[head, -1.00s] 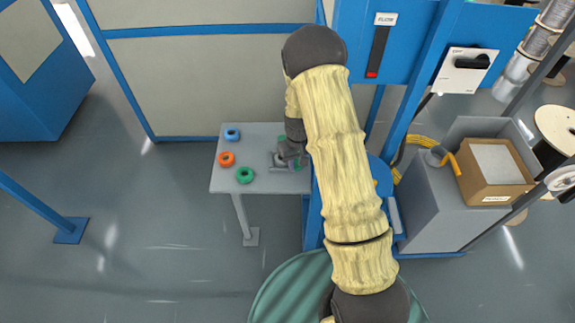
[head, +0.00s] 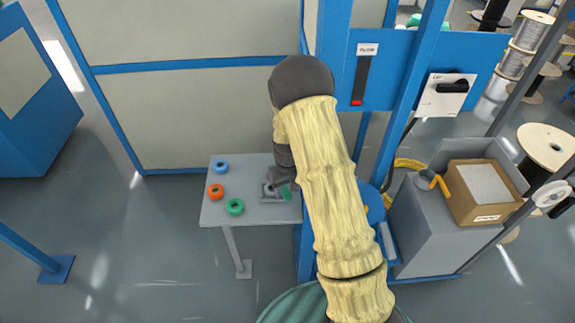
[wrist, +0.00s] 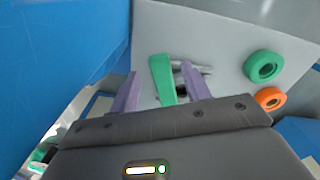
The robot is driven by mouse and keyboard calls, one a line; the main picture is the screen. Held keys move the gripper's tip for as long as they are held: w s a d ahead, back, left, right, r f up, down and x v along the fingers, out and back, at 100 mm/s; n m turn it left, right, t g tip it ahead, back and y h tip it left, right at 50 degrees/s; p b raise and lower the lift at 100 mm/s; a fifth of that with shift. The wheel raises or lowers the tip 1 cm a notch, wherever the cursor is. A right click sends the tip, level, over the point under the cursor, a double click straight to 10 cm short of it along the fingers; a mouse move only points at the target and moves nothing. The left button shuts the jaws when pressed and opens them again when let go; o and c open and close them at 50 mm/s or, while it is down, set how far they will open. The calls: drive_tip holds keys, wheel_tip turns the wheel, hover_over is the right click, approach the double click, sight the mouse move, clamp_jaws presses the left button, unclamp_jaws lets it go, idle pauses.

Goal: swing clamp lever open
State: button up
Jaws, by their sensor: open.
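The clamp's green lever (wrist: 161,78) shows in the wrist view, standing up from the grey clamp body (wrist: 192,68) on the small table. The lever also shows in the head view (head: 287,193), at the table's right side beside the clamp base (head: 268,197). My gripper (wrist: 159,84) is open, with its two purple fingers apart. In the wrist view the lever appears between the fingers, with a gap on each side; I cannot tell its depth relative to the fingertips. In the head view my arm hides part of the table's right side and my fingers are hard to make out.
Blue (head: 221,167), orange (head: 216,191) and green (head: 235,207) rings lie on the left of the grey table (head: 243,172). A blue frame post (head: 307,240) stands close at its right. A cardboard box (head: 485,195) sits on a grey cabinet farther right.

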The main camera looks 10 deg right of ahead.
wheel_tip(320, 180, up, 15)
drive_tip(key=b, duration=0.1)
drive_tip(key=shift+r, duration=0.2)
drive_tip(key=shift+c, duration=0.2)
